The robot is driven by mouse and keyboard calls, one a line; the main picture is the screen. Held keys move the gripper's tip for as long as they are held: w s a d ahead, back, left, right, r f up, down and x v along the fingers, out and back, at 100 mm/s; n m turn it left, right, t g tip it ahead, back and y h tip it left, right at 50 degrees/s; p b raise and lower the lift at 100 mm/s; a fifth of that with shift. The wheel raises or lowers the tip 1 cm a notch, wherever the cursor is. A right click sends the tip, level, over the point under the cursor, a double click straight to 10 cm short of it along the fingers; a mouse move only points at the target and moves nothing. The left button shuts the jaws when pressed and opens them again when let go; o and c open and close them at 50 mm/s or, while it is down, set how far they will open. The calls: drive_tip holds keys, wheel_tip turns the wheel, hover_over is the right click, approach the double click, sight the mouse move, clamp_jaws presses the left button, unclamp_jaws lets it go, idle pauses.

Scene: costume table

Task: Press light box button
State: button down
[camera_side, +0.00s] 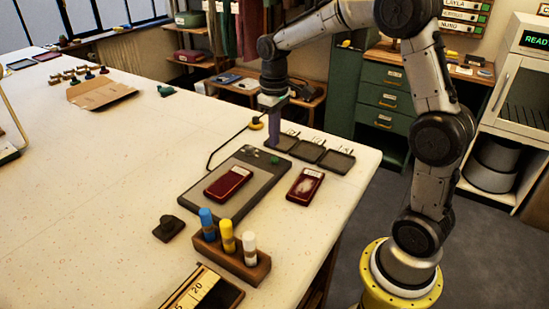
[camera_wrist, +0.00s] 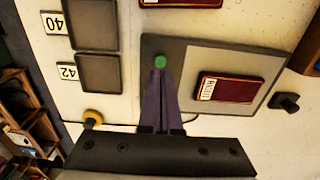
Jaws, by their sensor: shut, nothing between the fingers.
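The light box (camera_side: 262,186) is a flat dark-framed panel on the white table. A small green button (camera_side: 275,160) sits at its far right corner; it also shows in the wrist view (camera_wrist: 160,61). My gripper (camera_side: 273,144) has its purple fingers shut and empty, pointing down just above and beside the button. In the wrist view the fingertips (camera_wrist: 160,72) lie right by the button's edge. I cannot tell whether they touch it. A dark red case with a pale label (camera_side: 228,181) lies on the panel; it also shows in the wrist view (camera_wrist: 225,88).
A yellow knob (camera_side: 256,123) on a black cable stands by the panel. Several dark square trays (camera_side: 308,151) line the table edge. A second red case (camera_side: 305,186), a dark stamp (camera_side: 168,228) and a wooden rack of coloured bottles (camera_side: 231,256) stand nearby.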

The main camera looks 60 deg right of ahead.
drive_tip(key=shift+r, duration=1.25)
drive_tip(key=shift+a, duration=0.1)
drive_tip(key=s+a+r+n+t, duration=0.1)
drive_tip(key=s+a+r+t, duration=0.2)
drive_tip(key=s+a+r, duration=0.45)
drive_tip(key=s+a+f+t, duration=0.1)
drive_tip(key=s+f, duration=0.1)
drive_tip(key=s, duration=0.5)
drive_tip(key=s+f+m+t, duration=0.1)
drive_tip(key=s, duration=0.6)
drive_tip(key=shift+s+a+f+t, duration=0.15)
drive_tip(key=shift+a+f+t, duration=0.15)
drive_tip(key=shift+a+f, duration=0.1)
